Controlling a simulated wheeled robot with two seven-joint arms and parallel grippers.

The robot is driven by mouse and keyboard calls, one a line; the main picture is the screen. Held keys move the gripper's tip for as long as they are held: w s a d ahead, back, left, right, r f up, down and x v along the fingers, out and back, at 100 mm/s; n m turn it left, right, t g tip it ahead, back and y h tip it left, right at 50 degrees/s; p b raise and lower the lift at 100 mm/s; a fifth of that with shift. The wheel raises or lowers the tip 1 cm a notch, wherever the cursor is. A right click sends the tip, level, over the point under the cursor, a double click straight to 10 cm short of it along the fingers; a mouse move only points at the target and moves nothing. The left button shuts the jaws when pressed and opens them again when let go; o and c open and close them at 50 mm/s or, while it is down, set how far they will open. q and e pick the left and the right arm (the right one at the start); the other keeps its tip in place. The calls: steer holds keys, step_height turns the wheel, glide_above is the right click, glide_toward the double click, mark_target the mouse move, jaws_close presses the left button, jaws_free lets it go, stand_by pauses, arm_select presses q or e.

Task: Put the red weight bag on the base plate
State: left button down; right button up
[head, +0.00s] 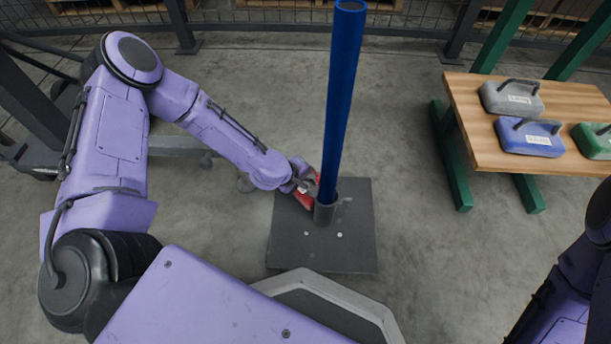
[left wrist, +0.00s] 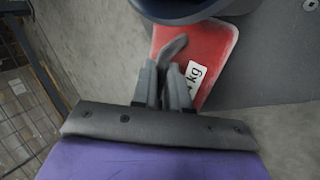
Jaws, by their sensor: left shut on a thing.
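The red weight bag (head: 303,200) is at the left side of the blue pole, over the left part of the dark square base plate (head: 352,250). My left gripper (head: 301,187) is shut on the bag and partly hides it. In the left wrist view, the gripper's fingers (left wrist: 163,85) close on the grey handle of the red bag (left wrist: 217,45), which has a white "kg" label. The plate (left wrist: 270,60) shows beside and beyond the bag. I cannot tell whether the bag touches the plate. My right gripper is out of view.
The blue pole (head: 342,90) stands upright in a grey socket (head: 325,211) on the plate, very close to the bag. A wooden table (head: 490,145) at right carries grey (head: 511,97), blue (head: 530,136) and green (head: 594,140) weight bags. The floor between is clear.

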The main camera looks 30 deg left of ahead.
arm_select(q)
steer(key=shift+w+f, duration=0.1)
steer(key=shift+f, duration=0.1)
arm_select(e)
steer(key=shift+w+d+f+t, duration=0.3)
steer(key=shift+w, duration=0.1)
arm_select(q)
steer(key=c, duration=1.1)
jaws_free()
steer(key=shift+f, duration=0.15)
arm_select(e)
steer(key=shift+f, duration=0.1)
arm_select(q)
steer(key=shift+p+v, duration=3.55)
steer(key=shift+v, duration=2.6)
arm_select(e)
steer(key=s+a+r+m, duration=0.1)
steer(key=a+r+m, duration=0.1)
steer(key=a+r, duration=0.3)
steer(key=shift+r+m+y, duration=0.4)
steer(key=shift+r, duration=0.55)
arm_select(q)
steer(key=shift+f, duration=0.1)
